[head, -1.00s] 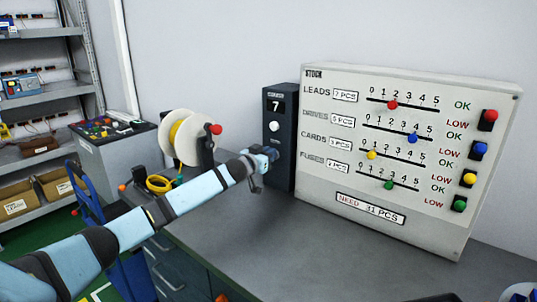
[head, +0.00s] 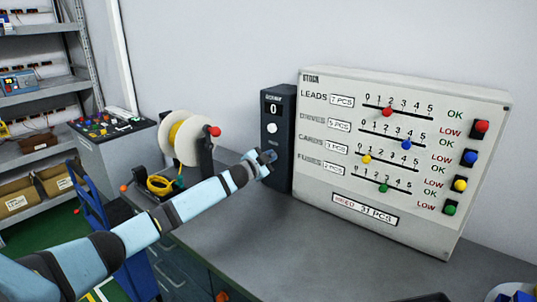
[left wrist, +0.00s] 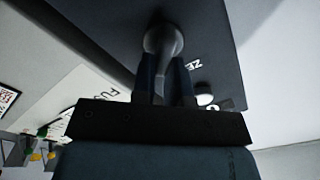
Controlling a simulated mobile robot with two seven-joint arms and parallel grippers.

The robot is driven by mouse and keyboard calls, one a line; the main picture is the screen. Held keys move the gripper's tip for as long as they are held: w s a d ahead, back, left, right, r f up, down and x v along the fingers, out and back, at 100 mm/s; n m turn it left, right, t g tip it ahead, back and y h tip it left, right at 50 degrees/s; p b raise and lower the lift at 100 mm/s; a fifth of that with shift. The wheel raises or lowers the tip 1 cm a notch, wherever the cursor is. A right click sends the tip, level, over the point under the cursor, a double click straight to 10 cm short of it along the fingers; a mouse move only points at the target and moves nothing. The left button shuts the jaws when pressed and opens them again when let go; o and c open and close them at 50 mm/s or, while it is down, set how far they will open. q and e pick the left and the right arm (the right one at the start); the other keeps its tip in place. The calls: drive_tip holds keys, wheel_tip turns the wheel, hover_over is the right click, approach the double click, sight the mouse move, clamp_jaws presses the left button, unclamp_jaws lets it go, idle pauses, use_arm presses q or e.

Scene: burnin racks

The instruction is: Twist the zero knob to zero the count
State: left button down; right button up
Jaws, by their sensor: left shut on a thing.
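The counter (head: 279,150) is a tall dark box standing on the bench against the left side of the stock board. Its small display (head: 273,109) reads 0, with a white round button (head: 272,128) below it. My left gripper (head: 268,157) is at the lower front of the counter. In the left wrist view my left gripper (left wrist: 165,75) is shut on the grey round zero knob (left wrist: 165,38), its fingers on either side of the stem. The partly hidden label "ZE" (left wrist: 195,64) shows beside it. The knob is hidden by the gripper in the head view. My right gripper is not in view.
The stock board (head: 400,235) with sliders and coloured buttons stands right of the counter. A white cable reel (head: 187,138) and a yellow coil (head: 160,184) are to the left.

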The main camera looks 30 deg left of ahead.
use_arm(q)
drive_tip(key=shift+d+f+m, duration=0.1)
drive_tip(key=shift+f+m, duration=0.05)
drive_tip(key=shift+m, duration=1.05)
drive_tip(key=c, duration=1.1)
unclamp_jaws()
drive_tip(key=shift+c, duration=0.2)
drive_tip(key=s+a, duration=0.1)
drive_tip(key=s, duration=1.2)
drive_tip(key=shift+s, duration=0.4)
